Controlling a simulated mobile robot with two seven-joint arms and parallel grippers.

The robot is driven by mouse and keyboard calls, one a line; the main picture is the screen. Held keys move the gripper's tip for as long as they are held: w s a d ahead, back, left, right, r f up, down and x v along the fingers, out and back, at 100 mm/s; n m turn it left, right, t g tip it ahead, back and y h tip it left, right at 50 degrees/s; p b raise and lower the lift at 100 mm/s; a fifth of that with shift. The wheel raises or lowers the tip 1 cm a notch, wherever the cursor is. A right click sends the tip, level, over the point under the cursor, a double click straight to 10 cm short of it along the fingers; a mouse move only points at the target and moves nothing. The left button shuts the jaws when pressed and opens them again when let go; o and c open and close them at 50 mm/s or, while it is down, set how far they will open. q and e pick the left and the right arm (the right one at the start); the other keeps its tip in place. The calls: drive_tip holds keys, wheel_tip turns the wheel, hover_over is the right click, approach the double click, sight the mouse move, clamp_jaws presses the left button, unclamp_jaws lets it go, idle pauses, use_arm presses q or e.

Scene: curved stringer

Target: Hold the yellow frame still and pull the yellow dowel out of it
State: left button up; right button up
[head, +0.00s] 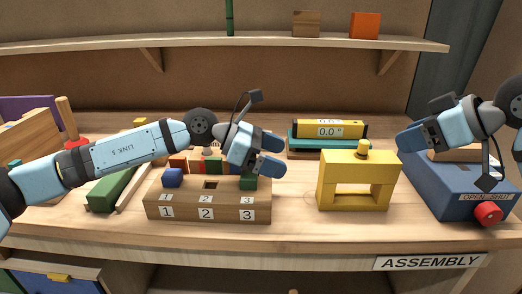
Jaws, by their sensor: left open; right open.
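The yellow frame (355,197) stands upright on the bench right of the middle, with a window-like opening in it. The yellow dowel (363,150) sticks up from the frame's top; its lower part is hidden inside the frame. My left gripper (281,154) is open and empty, to the left of the frame and apart from it, above the numbered wooden block. My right gripper (405,139) is open and empty, up and to the right of the dowel, in front of the blue box. Neither gripper touches the frame or the dowel.
The numbered wooden block (206,205) holds a blue and a green cube. A yellow level (329,129) lies on a teal holder behind the frame. The blue box (450,190) with a red knob (488,213) stands at right. The bench's front edge is close before the frame.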

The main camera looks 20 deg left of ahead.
sight(321, 173)
use_arm(q)
drive_tip(key=x, duration=1)
drive_tip(key=shift+d, duration=0.1)
